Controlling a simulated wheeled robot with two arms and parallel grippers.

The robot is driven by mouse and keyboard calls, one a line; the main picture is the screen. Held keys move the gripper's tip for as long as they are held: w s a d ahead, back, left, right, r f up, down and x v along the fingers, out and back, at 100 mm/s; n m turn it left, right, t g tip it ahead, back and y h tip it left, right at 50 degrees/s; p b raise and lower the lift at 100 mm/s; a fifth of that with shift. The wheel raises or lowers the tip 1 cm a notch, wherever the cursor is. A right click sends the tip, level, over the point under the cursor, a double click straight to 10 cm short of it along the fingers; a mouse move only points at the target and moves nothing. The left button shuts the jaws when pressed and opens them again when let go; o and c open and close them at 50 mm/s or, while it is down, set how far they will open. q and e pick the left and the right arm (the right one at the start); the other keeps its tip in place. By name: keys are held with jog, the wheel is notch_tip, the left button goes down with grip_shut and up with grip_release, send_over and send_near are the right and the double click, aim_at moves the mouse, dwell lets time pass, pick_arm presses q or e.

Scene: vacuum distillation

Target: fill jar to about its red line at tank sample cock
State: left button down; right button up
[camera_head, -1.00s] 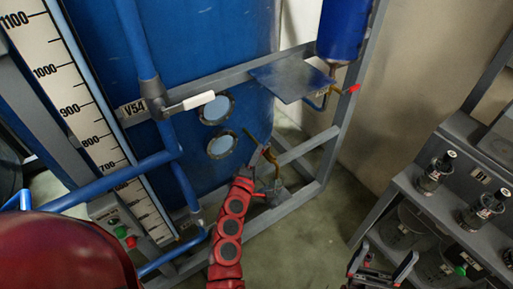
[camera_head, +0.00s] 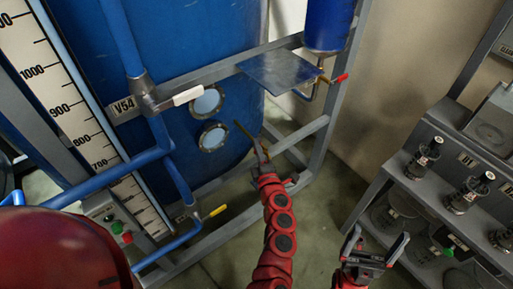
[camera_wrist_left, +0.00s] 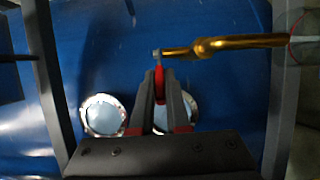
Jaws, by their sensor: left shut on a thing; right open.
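The brass sample cock (camera_head: 243,130) projects in front of the blue tank (camera_head: 170,50); its brass pipe (camera_wrist_left: 240,42) also shows in the left wrist view. My left gripper (camera_head: 263,158) is at the cock; in the left wrist view its jaws (camera_wrist_left: 160,85) are shut on a small red piece (camera_wrist_left: 159,75), apparently the cock's handle, by the pipe's left end. A round clear thing with a thin red line (camera_wrist_left: 306,38), perhaps the jar, is cut off at the right edge there. Its fill level cannot be told. My right gripper (camera_head: 372,256) is open and empty at lower right.
A grey frame with a flat plate (camera_head: 282,72) and a red-handled valve (camera_head: 340,78) stands at the tank's right. A grey shelf rack (camera_head: 375,190) with several dark-topped fittings is at right. Pipes and a level scale (camera_head: 70,110) are at left. Floor between is bare.

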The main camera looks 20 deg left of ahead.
dwell(0.3)
pick_arm(q)
jog(key=c, duration=0.9)
grip_release()
jog(key=shift+s, duration=0.1)
jog(key=shift+s+d, duration=0.2)
jog(key=shift+d, duration=0.05)
jog(key=b+v, duration=0.2)
jog(key=v, duration=1.4)
jog(key=shift+s+d, duration=0.15)
jog(key=shift+s, duration=0.15)
